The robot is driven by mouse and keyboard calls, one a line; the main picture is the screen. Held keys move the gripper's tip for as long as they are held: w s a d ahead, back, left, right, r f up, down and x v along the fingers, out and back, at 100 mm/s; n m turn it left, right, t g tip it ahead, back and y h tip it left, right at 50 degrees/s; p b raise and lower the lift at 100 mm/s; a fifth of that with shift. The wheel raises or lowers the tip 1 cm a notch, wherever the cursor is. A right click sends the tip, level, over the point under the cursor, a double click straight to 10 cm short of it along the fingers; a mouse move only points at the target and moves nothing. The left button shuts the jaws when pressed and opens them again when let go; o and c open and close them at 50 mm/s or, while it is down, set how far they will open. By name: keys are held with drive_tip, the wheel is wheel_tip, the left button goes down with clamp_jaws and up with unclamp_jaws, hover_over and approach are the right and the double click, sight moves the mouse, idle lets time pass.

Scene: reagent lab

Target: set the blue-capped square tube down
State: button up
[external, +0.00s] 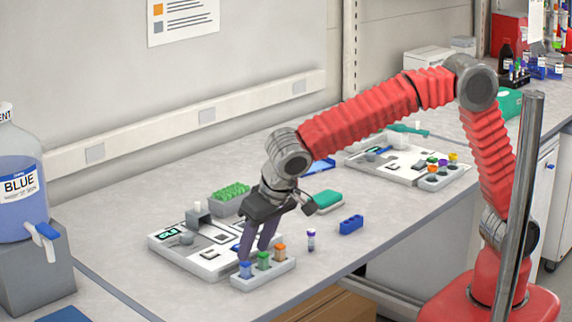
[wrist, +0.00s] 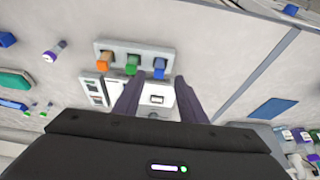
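The blue-capped square tube (external: 246,269) stands in the left end of a light grey rack (external: 262,279), beside a green-capped tube (external: 263,260) and an orange-capped tube (external: 280,252). In the wrist view the blue-capped tube (wrist: 159,68) is at the right end of the rack, just beyond and between my fingertips. My gripper (external: 254,253) points down at the blue end of the rack. In the wrist view my gripper (wrist: 158,84) has its dark fingers spread, with visible gaps beside the tube. The lower part of the tube is hidden in the rack.
A white instrument (external: 190,250) lies directly behind the rack. A purple-capped vial (external: 311,240) and a blue block (external: 351,225) stand to the right near the table's front edge. A grey box of green-topped tubes (external: 229,206) is farther back.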

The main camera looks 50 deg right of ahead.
sight(248, 263)
drive_tip(key=shift+x, duration=2.55)
drive_tip(key=shift+w, duration=0.1)
drive_tip(key=shift+c, duration=0.2)
clamp_jaws()
